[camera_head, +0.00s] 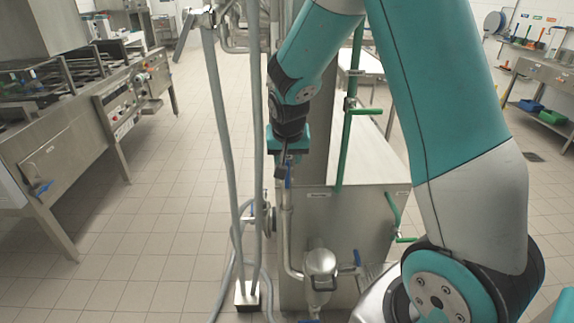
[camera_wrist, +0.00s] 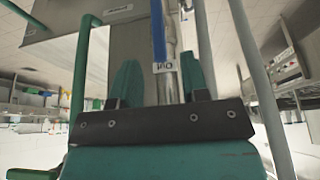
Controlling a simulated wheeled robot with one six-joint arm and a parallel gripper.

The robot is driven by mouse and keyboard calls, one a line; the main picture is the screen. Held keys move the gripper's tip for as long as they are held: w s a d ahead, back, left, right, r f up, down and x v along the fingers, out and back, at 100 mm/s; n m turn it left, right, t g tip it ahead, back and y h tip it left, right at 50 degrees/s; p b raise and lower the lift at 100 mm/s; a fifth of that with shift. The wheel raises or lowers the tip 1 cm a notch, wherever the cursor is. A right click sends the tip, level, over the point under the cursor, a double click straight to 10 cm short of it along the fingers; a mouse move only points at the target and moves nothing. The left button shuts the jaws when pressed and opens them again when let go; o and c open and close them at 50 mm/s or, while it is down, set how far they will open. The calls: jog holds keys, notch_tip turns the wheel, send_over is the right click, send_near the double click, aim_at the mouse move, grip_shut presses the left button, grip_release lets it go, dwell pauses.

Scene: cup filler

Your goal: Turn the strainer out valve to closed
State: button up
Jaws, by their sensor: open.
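In the head view, my gripper (camera_head: 288,158) points down at the top of a steel pipe (camera_head: 287,225) beside the steel cabinet. A blue lever (camera_head: 288,174) stands upright along this pipe just below my gripper. In the wrist view, my gripper (camera_wrist: 160,80) is open, with its two teal fingers either side of the pipe (camera_wrist: 168,86). The blue lever (camera_wrist: 158,30) runs lengthwise along the pipe, beyond the fingertips. I cannot tell whether the fingers touch anything.
Green pipes with green levers (camera_head: 366,111) stand to the right. The tiled floor (camera_head: 150,215) further left is clear.

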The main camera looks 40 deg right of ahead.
jog(key=p+x, duration=0.1)
jog(key=x, duration=0.5)
jog(key=shift+f, duration=0.2)
grip_shut()
